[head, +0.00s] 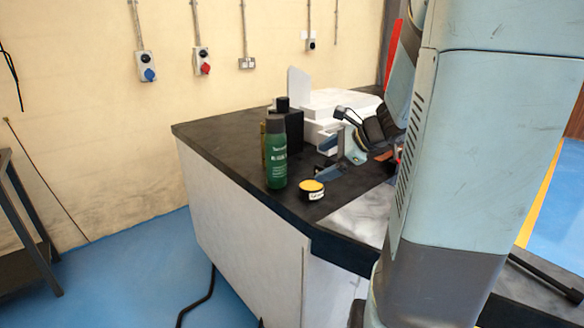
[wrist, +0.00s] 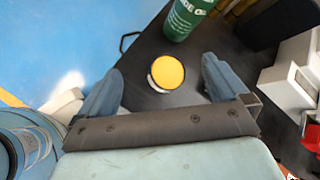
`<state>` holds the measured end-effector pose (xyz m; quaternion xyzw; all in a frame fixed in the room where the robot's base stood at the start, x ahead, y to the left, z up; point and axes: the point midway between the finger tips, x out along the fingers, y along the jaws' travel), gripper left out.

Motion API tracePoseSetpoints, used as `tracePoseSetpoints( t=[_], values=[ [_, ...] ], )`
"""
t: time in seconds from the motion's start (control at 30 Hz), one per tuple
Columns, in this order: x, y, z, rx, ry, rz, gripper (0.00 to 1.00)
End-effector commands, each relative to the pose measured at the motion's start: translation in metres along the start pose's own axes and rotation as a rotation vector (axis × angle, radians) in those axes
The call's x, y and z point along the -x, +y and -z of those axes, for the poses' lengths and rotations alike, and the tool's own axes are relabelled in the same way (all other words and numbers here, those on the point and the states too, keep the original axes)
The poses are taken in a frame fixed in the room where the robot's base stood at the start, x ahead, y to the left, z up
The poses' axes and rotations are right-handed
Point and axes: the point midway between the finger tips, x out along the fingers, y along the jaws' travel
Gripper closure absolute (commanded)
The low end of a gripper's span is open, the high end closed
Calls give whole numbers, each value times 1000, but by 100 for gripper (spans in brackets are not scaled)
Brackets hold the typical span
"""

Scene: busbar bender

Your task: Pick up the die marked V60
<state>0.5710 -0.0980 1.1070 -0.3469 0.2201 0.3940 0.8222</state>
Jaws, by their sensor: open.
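No die with a readable V60 mark shows in either view. My gripper (head: 328,158) is low over the dark bench top, its two blue-grey fingers apart with nothing between them in the head view. In the wrist view my gripper (wrist: 161,70) is spread wide, with a round yellow-topped tin (wrist: 167,72) seen between the fingers and beyond them. The same tin (head: 311,189) stands on the bench in the head view, with a white label too small to read. My arm hides the bench's right part.
A green bottle (head: 276,153) stands left of the tin; it also shows in the wrist view (wrist: 188,17). A black box (head: 294,131) and a white stepped block (head: 335,106) stand behind. The bench (head: 213,135) has clear room at its left end.

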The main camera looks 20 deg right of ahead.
Motion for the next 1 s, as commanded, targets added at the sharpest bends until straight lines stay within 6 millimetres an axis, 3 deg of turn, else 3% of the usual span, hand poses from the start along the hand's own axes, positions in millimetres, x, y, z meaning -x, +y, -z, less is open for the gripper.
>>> tracePoseSetpoints(
  t=[0.03, 0.2, 0.4, 0.57, 1.0],
  values=[
    [1, -14, 21, -120, -17, 49, 0],
    [11, -51, 78, -453, -85, 206, 0],
    [23, -73, 123, -673, -139, 324, 0],
    [20, -80, 134, -724, -153, 352, 0],
    [-44, -105, 132, -723, -153, 350, 0]
  ],
)
